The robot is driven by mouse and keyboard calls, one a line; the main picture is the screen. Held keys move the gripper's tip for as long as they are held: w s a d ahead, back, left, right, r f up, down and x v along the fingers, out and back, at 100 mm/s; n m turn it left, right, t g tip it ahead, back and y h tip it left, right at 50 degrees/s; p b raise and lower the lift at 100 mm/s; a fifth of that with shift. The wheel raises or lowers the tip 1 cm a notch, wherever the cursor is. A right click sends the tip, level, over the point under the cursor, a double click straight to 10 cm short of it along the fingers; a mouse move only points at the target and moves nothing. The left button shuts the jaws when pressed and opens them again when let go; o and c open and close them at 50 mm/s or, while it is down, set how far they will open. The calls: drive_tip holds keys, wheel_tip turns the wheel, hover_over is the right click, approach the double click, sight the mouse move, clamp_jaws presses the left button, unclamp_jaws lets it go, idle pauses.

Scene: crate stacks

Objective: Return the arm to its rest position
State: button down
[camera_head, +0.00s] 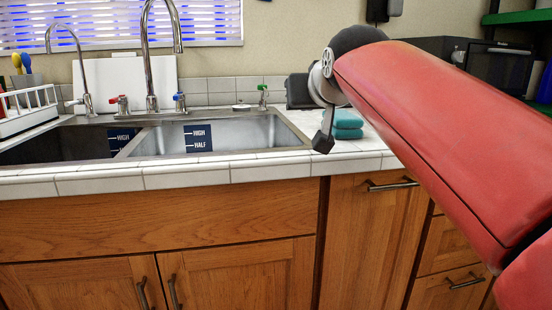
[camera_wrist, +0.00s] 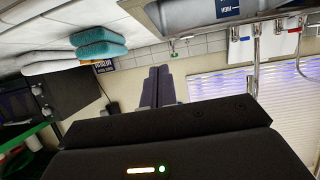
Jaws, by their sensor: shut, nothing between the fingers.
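My red arm (camera_head: 430,130) reaches from the lower right up to the top middle in the head view, over the right part of the counter. My gripper (camera_head: 323,142) is partly seen there as a dark tip beside the sink's right end. In the wrist view, which is turned upside down, my gripper (camera_wrist: 158,72) shows two dark fingers pressed together, with nothing between them. The tips appear clear of the counter and the back wall.
The double sink (camera_head: 225,133) with tall taps (camera_head: 151,60) is left of my gripper. Folded teal cloths (camera_head: 347,124) lie close behind it, also in the wrist view (camera_wrist: 98,42). A black microwave (camera_head: 497,72) stands at right. Wooden cabinets (camera_head: 365,240) fill the front.

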drive_tip(key=s+d+f+g, duration=0.2)
drive_tip(key=s+d+f, duration=0.1)
drive_tip(key=s+f, duration=0.5)
drive_tip(key=s+d+f+m+g+h, duration=0.1)
drive_tip(key=s+d+f+g, duration=0.2)
drive_tip(key=s+f, duration=0.6)
drive_tip(key=s+d+f+m+g+h, duration=0.1)
drive_tip(key=s+f, duration=0.7)
drive_tip(key=f, duration=0.8)
drive_tip(key=shift+s+d+f+g, duration=0.15)
drive_tip(key=shift+d+f+g, duration=0.15)
drive_tip(key=shift+d+g, duration=0.75)
